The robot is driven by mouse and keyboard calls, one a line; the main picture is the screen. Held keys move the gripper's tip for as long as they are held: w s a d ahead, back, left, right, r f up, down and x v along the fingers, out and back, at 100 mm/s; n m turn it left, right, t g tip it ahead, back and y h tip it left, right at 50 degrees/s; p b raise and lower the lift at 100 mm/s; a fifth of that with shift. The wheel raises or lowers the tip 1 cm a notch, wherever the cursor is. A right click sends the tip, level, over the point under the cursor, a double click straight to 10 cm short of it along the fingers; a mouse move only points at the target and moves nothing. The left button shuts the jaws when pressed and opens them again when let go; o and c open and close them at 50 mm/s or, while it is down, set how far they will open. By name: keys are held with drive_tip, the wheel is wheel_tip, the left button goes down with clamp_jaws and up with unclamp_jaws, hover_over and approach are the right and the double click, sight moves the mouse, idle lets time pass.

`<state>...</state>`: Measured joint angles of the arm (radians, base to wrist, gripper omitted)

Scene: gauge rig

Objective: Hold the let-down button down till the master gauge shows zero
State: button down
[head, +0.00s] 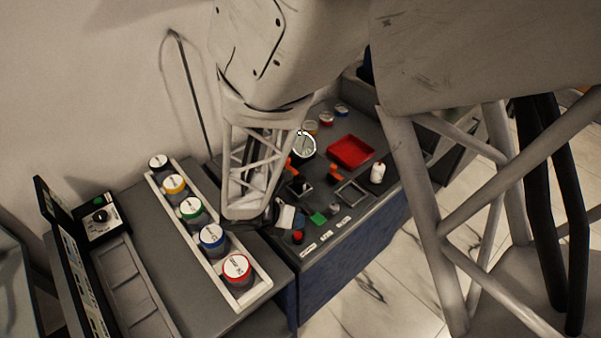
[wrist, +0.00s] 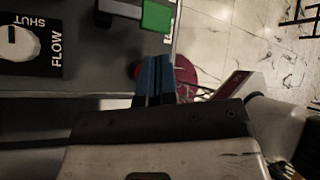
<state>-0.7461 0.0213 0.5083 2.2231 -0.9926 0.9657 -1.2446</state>
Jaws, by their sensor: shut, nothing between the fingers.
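The master gauge appears to be the large white dial (head: 304,146) on the dark console, beside my forearm in the head view; its reading is too small to tell. A red round button (head: 297,237) sits near the console's front edge; I cannot read which label marks the let-down button. My gripper (wrist: 157,62) is shut and empty, its blue fingers together.
A green block (head: 318,218) is close to the red button. A FLOW/SHUT knob (wrist: 18,43) lies left of the fingers. A red tray (head: 351,151) and a white spool-like piece (head: 377,172) stand farther right.

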sight(296, 233)
drive_tip(key=shift+f, duration=1)
drive_tip(key=shift+f, duration=1)
idle(2.5)
drive_tip(key=shift+r, duration=0.2)
idle(2.9)
drive_tip(key=shift+r, duration=0.8)
